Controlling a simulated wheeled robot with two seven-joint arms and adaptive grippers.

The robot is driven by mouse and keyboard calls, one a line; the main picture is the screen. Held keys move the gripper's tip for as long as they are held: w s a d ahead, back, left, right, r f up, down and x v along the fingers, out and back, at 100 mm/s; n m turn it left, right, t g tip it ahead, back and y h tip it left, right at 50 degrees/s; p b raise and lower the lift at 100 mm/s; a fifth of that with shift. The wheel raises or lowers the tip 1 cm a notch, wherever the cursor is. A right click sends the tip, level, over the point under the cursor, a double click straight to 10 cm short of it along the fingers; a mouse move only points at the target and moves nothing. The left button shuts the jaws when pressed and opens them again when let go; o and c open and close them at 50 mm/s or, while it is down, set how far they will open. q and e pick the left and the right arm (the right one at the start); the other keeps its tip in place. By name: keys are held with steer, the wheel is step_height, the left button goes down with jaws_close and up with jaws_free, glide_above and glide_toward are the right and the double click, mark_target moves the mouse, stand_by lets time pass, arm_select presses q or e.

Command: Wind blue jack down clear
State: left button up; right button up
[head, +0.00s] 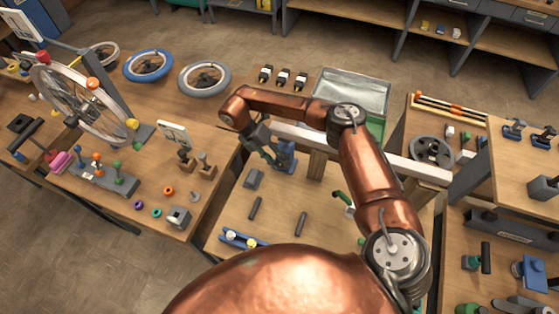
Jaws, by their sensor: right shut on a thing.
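The blue jack (285,158) stands upright on the middle wooden table, under the left part of a long pale beam (388,155). I cannot tell whether its top touches the beam. My right gripper (270,155) reaches down at the jack's left side and is shut on a small part there, which the fingers mostly hide; it looks like the jack's handle. My left gripper is not in view.
A wooden block (316,164) also stands under the beam. A grey metal tray (352,90) is behind it. Dark bars (301,224) and a blue tool (240,239) lie in front. A wheel stand (108,88) is at left.

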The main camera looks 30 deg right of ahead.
steer(key=shift+r, duration=0.1)
steer(key=o, duration=1.1)
steer(key=shift+o, duration=0.2)
steer(key=v, duration=1.2)
